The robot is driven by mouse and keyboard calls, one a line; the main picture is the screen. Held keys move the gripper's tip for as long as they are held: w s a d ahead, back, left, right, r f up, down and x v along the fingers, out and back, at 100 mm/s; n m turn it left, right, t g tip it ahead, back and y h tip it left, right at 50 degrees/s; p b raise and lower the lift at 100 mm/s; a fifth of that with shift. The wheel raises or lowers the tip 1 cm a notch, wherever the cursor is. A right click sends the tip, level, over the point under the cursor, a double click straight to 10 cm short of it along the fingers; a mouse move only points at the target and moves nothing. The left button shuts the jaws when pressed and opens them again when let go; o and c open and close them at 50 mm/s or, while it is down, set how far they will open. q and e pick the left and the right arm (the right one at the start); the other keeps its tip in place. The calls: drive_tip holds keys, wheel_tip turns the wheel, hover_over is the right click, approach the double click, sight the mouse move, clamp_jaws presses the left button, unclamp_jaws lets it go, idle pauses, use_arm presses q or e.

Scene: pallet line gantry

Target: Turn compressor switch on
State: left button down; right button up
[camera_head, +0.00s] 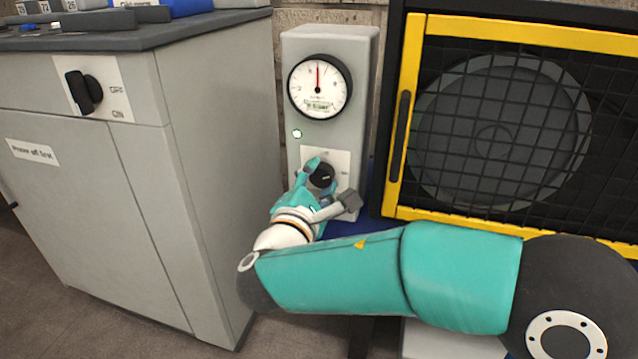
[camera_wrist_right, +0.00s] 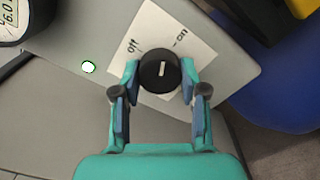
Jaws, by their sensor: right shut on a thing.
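The compressor switch is a round black knob (camera_head: 322,175) on a white plate, low on the front of a grey box (camera_head: 357,85). In the right wrist view the knob (camera_wrist_right: 158,70) carries a short white mark, nearly upright in the picture, between the printed words "off" at upper left and "on" at upper right. My right gripper (camera_head: 322,176) is shut on the knob, with a finger on each side (camera_wrist_right: 160,72). Part of the plate is hidden behind the gripper in the head view. My left gripper is not in view.
A round gauge (camera_head: 320,87) sits above the switch, its needle pointing up. A small light with a green rim (camera_head: 297,133) is beside the plate. A grey cabinet (camera_head: 215,150) with another knob (camera_head: 84,92) stands left; a yellow-framed mesh guard (camera_head: 500,120) stands close right.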

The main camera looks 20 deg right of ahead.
drive_tip(key=m, duration=0.5)
drive_tip(key=shift+f, duration=0.2)
idle(0.3)
drive_tip(key=o, duration=1)
drive_tip(key=shift+o, duration=0.7)
drive_tip(key=shift+r, duration=0.1)
drive_tip(key=v, duration=1.2)
